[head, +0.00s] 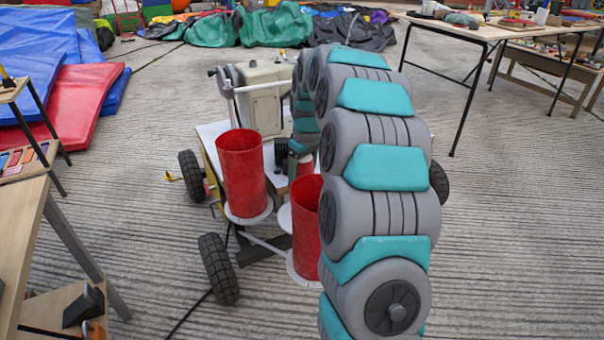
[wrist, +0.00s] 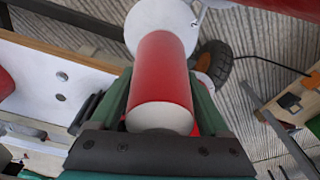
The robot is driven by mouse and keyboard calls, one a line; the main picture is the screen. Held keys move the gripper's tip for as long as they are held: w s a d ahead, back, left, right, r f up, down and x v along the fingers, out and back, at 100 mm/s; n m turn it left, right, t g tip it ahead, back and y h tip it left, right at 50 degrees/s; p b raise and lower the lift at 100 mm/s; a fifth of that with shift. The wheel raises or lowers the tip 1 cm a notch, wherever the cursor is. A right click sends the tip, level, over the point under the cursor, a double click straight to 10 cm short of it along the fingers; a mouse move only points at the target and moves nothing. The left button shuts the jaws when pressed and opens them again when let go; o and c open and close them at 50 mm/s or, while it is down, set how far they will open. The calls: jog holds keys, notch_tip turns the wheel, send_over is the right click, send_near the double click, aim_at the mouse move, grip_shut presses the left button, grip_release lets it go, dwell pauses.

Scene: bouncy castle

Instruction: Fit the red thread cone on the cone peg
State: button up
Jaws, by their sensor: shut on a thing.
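My gripper (wrist: 159,78) is shut on the red thread cone (wrist: 164,68), with a dark green finger on each side of it in the wrist view. The cone's pale end faces the camera. A white disc (wrist: 153,18) shows at its far end; I cannot tell whether they touch. In the head view my gripper (head: 290,165) is over the cart, partly behind my arm, and a bit of red (head: 305,165) shows beside it. I cannot make out the cone peg in either view.
Two large red tubes, one left (head: 242,175) and one nearer (head: 306,220), stand on white discs on the wheeled cart. A cream box (head: 262,95) stands behind them. A wooden table (head: 30,235) is at the left, and another (head: 480,30) at the back right. Floor on the right is clear.

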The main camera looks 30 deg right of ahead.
jog(key=shift+f+b, duration=0.8)
jog(key=shift+f, duration=2.9)
dwell(1.2)
jog(key=o, duration=1.5)
jog(key=r, duration=0.5)
jog(key=s+r, duration=0.1)
jog(key=r, duration=0.1)
jog(key=shift+d+r, duration=0.15)
jog(key=shift+r, duration=0.2)
